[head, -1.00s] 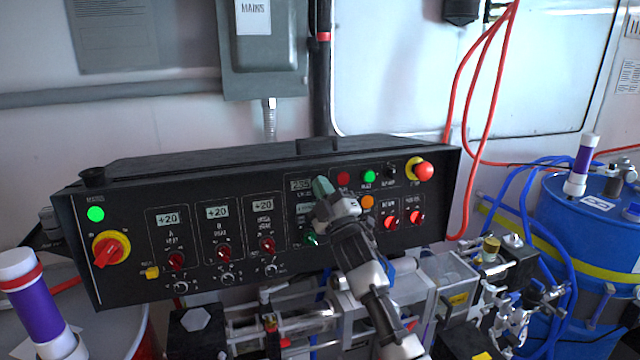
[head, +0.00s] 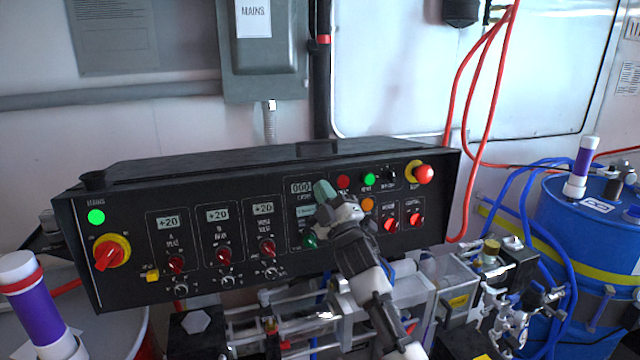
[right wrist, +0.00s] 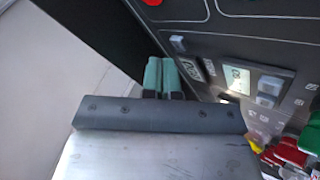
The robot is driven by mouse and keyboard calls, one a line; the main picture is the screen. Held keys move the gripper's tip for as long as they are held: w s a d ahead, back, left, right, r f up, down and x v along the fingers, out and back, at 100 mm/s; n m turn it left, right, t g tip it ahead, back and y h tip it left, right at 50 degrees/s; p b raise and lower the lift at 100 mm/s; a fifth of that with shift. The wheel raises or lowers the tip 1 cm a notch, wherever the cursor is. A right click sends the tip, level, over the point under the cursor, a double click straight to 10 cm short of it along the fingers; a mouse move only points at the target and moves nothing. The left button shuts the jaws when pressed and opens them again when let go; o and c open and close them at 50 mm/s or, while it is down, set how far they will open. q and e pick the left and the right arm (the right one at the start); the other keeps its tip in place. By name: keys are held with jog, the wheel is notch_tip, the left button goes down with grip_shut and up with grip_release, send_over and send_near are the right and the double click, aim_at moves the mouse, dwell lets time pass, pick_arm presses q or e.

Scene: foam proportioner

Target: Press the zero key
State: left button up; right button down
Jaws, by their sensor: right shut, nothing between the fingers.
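The black control panel (head: 130,215) spans the head view. Its small counter display (head: 301,187) reads 000; it also shows in the right wrist view (right wrist: 190,69). A small grey key (right wrist: 178,42) sits beside that display in the right wrist view and looks like the zero key; my gripper hides it in the head view. My right gripper (head: 322,191) is shut and empty, its green fingertips close to the panel by the display. In the right wrist view the fingertips (right wrist: 162,77) are just below the key, seemingly apart from it. My left gripper is out of view.
A lit screen (right wrist: 238,78) with small keys lies beside the counter. A red button (head: 343,181), a green button (head: 369,179) and a red-and-yellow stop button (head: 423,172) are to the right. Rotary switches fill the left side.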

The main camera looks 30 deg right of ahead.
jog(key=shift+s, duration=0.15)
jog(key=shift+h, duration=0.3)
jog(key=s, duration=0.1)
jog(key=s+p, duration=0.1)
jog(key=s, duration=0.1)
jog(key=s+a+r+p, duration=0.1)
jog(key=shift+s+a, duration=0.1)
jog(key=shift+s, duration=0.3)
dwell(0.5)
